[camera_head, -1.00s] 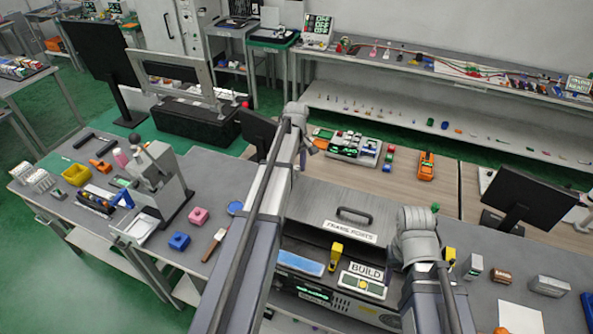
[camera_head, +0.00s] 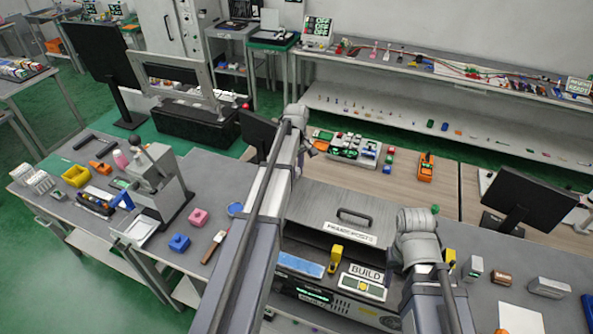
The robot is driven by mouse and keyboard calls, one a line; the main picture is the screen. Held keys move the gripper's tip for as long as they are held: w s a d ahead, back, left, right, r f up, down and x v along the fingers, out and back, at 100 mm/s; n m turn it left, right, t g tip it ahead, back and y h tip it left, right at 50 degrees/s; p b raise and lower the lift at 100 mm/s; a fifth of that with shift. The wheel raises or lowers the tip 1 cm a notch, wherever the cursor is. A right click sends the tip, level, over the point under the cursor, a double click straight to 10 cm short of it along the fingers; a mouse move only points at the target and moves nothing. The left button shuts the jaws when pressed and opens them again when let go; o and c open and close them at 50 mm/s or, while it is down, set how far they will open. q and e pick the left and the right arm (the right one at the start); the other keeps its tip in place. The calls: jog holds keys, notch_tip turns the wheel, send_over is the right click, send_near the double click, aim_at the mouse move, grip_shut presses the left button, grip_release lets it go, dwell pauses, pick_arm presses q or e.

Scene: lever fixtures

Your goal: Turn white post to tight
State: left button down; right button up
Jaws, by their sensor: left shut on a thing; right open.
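My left arm reaches up through the middle of the view. My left gripper (camera_head: 311,147) is small at its far end, beside the left part of a fixture panel (camera_head: 352,148) on the wooden bench. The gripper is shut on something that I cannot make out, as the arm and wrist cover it. The panel carries several small white, green and red parts. I cannot tell which part is the white post. My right arm stands folded at the lower right, and its gripper does not show clearly.
A grey lever fixture (camera_head: 163,187) stands on the left bench among small coloured parts. An orange device (camera_head: 426,168) is right of the panel. A grey case with a black handle (camera_head: 354,215) lies in front, between my arms. A monitor (camera_head: 524,200) stands at the right.

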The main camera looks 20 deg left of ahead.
pick_arm(q)
jog(key=m, duration=0.9)
jog(key=shift+m, duration=0.3)
jog(key=m, duration=0.4)
jog(key=shift+d+m, duration=0.1)
jog(key=shift+m, duration=2.4)
jog(key=c, duration=0.7)
grip_release()
